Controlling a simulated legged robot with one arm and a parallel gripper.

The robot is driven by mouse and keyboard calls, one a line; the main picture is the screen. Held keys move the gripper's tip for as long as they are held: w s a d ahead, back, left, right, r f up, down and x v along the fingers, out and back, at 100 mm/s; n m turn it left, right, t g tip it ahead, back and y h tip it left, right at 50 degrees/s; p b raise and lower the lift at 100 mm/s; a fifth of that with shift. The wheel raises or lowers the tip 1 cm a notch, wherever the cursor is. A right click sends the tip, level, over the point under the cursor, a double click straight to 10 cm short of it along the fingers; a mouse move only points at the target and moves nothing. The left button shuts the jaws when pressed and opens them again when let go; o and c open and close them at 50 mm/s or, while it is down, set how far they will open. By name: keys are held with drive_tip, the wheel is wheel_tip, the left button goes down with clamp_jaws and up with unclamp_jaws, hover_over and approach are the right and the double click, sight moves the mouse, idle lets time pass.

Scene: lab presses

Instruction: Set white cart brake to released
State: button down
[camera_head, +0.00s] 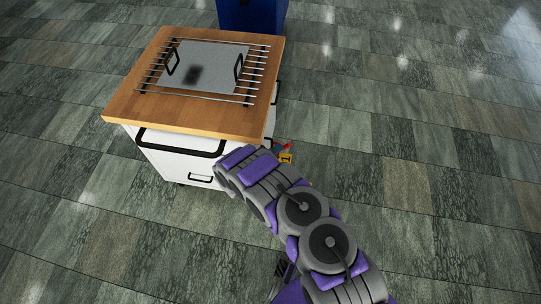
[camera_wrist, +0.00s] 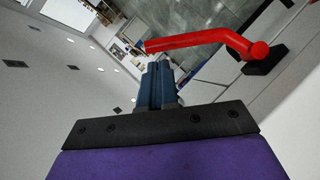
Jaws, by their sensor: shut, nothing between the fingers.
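The white cart (camera_head: 160,160) with a wooden top stands left of my arm in the head view. A red brake lever (camera_head: 287,146) shows small at its right side, near my arm. In the wrist view the red lever (camera_wrist: 195,40) is a bent bar on a black mount, just beyond my fingertips. My gripper (camera_wrist: 158,72) is shut and empty, its dark blue fingers together. Its tips look just below the lever's left part; I cannot tell whether they touch. In the head view my arm hides most of the gripper.
A metal plate (camera_head: 205,68) with two black handles lies on a wire rack on the wooden top (camera_head: 122,103). A yellow tag (camera_head: 286,158) shows beside the lever. A blue object (camera_head: 252,15) stands behind the cart. The tiled floor to the right is clear.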

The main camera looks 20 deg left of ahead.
drive_tip(key=shift+x, duration=1.15)
drive_tip(key=shift+d+r, duration=0.1)
drive_tip(key=d+f+m+g+y+p, duration=0.1)
drive_tip(key=d+f+m+y+p, duration=0.1)
drive_tip(key=d+f+p, duration=0.2)
drive_tip(key=shift+w+f, duration=0.3)
drive_tip(key=shift+w, duration=0.1)
drive_tip(key=shift+d+p, duration=0.1)
drive_tip(key=shift+p, duration=0.25)
